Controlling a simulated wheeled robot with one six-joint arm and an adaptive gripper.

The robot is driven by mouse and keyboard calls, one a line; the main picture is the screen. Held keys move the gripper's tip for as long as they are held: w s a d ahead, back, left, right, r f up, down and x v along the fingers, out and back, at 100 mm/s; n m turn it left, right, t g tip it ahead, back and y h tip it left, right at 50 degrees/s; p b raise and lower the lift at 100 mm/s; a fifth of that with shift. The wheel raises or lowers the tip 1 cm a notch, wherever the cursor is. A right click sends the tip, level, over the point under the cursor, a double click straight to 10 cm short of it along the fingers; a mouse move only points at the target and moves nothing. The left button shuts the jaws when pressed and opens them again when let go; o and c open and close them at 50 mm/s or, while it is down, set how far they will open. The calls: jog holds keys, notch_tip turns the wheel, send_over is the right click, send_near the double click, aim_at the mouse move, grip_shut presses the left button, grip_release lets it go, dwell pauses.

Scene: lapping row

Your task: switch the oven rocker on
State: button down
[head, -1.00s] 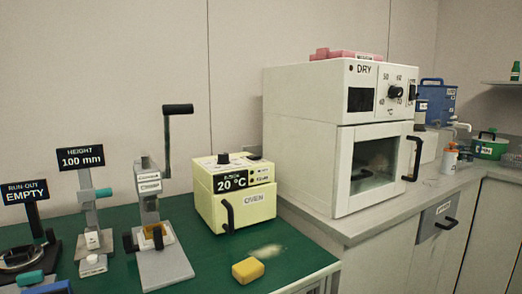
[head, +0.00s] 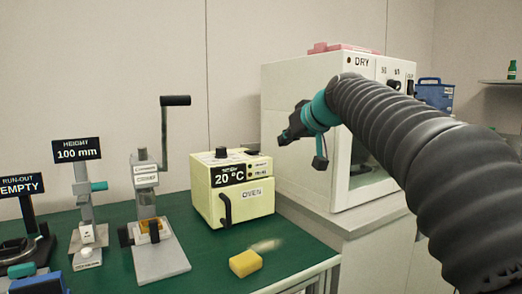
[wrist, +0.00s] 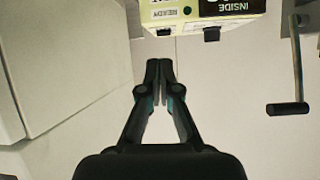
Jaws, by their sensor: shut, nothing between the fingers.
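The small cream oven (head: 203,196) stands on the green bench in the head view, its display reading 20 °C. A black knob (head: 221,152) and a low dark part (head: 254,152), probably the rocker, sit on its top. In the wrist view the oven (wrist: 165,13) appears upside down at the top edge, with the dark part (wrist: 163,32) and the knob (wrist: 211,33) projecting from it. My gripper (head: 283,139) is right of the oven and above its top, apart from it. The wrist view shows its fingers (wrist: 159,68) shut and empty. The rocker's position is unclear.
A large white DRY oven (head: 300,120) stands behind my arm at right. A crank stand (head: 165,140) is left of the small oven. A yellow block (head: 245,263) lies in front on the green bench (head: 215,268). Air above the small oven is clear.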

jog(key=w+a+r+n+y, duration=0.1)
jog(key=w+a+r, duration=0.2)
jog(key=w, duration=0.2)
jog(key=shift+w+r+t, duration=0.2)
jog(key=shift+r+t, duration=0.05)
jog(key=shift+t, duration=0.15)
jog(key=p, duration=0.2)
send_over(258, 155)
jog(key=f, duration=0.3)
jog(key=shift+a+f, duration=0.2)
jog(key=shift+f, duration=0.05)
jog(key=shift+f+b, duration=0.55)
jog(key=shift+f, duration=0.2)
jog(key=shift+s+d+f+b, duration=0.1)
jog(key=shift+s+f+b, duration=0.1)
jog(key=shift+f, duration=0.45)
jog(key=shift+s+d+f+b, duration=0.1)
jog(key=shift+f+b, duration=0.05)
jog(key=shift+f, duration=0.5)
jog(key=shift+f, duration=0.1)
